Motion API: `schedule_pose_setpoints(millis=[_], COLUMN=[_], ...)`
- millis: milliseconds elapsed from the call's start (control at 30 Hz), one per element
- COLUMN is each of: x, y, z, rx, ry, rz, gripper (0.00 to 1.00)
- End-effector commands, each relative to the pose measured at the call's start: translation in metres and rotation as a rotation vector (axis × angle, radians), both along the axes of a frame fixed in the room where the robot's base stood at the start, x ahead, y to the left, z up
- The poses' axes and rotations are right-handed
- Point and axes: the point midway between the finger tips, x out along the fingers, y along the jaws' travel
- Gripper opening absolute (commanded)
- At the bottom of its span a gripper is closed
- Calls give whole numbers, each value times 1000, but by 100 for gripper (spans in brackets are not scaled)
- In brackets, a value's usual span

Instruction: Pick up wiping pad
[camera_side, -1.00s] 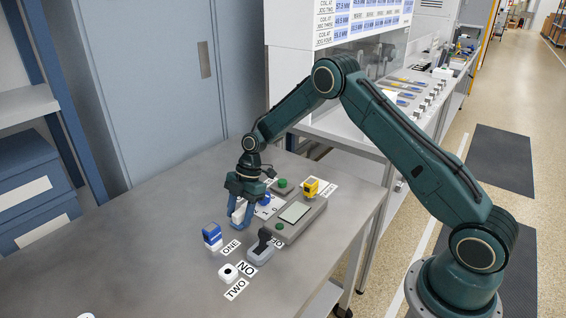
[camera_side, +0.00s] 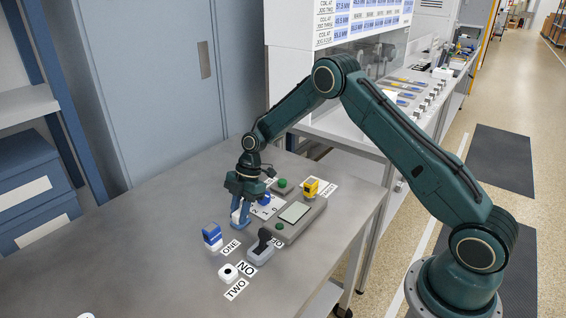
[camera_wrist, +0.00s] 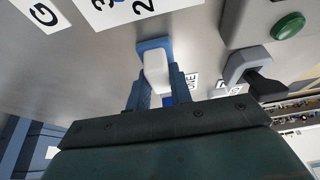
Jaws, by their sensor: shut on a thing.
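My gripper (camera_side: 240,218) points down at the metal table, at the left end of the equipment there. Its blue fingers are shut on a white block, which I take to be the wiping pad (camera_wrist: 155,68). In the wrist view the white block sits between the fingers, with a blue part around its far end; I cannot tell whether that blue part belongs to the pad or the fingers. In the side view the fingers hide most of the pad, and it is low, at or close to the table top. I cannot tell whether it touches the table.
A grey unit with a black lever (camera_side: 262,247) and a grey box with a screen (camera_side: 294,212) are to the right. A yellow item (camera_side: 311,187) stands behind.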

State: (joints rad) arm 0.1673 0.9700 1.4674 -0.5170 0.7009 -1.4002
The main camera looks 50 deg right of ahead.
Motion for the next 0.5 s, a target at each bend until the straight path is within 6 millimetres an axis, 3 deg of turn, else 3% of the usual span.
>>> schedule_pose_setpoints(millis=[267, 500], x=[-1, 0], y=[0, 0], z=[7, 35], rx=[0, 0], ry=[2, 0], rz=[0, 0], gripper=[0, 0])
